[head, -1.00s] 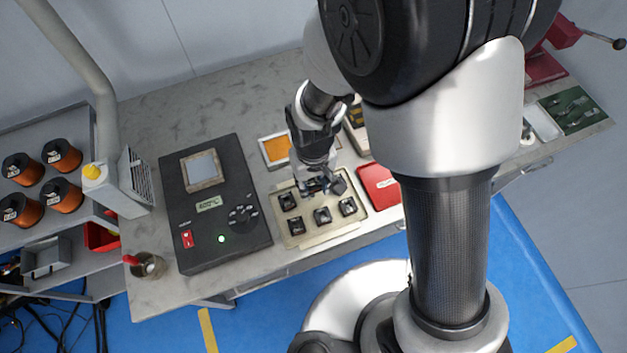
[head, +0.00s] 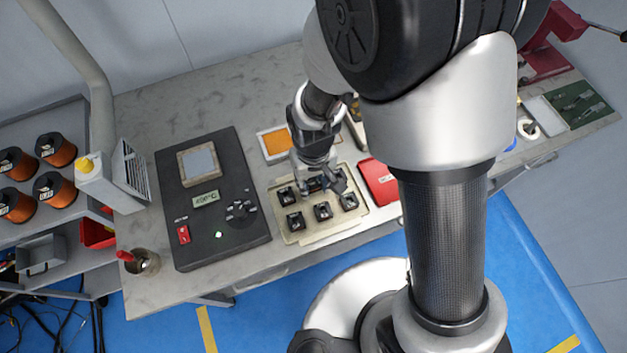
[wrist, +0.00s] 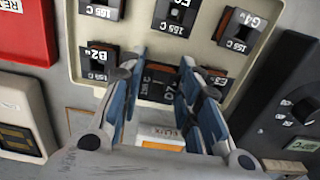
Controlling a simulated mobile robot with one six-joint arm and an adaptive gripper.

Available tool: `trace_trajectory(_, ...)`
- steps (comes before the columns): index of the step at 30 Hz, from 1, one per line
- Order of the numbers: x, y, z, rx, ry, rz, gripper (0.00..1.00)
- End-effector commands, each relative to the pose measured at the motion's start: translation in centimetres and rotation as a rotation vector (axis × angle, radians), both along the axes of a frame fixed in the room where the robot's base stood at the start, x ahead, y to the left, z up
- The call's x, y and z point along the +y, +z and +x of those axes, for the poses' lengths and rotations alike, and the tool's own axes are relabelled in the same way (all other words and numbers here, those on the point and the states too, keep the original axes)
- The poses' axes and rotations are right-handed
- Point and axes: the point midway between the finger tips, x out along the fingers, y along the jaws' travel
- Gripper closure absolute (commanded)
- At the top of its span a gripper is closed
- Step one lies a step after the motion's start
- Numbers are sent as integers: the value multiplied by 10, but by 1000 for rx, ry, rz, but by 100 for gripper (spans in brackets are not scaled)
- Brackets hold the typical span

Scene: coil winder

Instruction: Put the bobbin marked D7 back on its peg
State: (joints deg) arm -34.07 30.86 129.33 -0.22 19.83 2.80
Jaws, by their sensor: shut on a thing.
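The bobbin marked D7 (wrist: 158,82) is a small dark square with a white label, between my gripper's blue-padded fingers in the wrist view. My gripper (wrist: 160,95) is shut on it, and in the head view my gripper (head: 320,183) is over the back row of the cream bobbin tray (head: 302,239). In the wrist view D7 is in line between the B2 bobbin (wrist: 98,62) and another bobbin (wrist: 215,80) partly covered by a finger. The peg under D7 is hidden. I cannot tell whether D7 is seated or just above the tray.
More bobbins, including G4 (wrist: 240,30), fill the other row close by. A red box (head: 379,184) lies right of the tray and a black control unit (head: 225,225) left of it. An orange-faced item (head: 276,144) lies behind. Copper spools (head: 55,150) stand on the left shelf.

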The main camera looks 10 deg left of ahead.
Motion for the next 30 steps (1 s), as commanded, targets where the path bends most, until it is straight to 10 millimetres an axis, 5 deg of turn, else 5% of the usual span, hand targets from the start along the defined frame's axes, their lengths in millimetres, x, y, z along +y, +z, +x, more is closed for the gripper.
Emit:
trace_trajectory(19,0,-20,0,0,0,0,93)
trace_trajectory(20,0,-20,0,0,0,0,68)
trace_trajectory(30,0,-19,0,0,0,0,46)
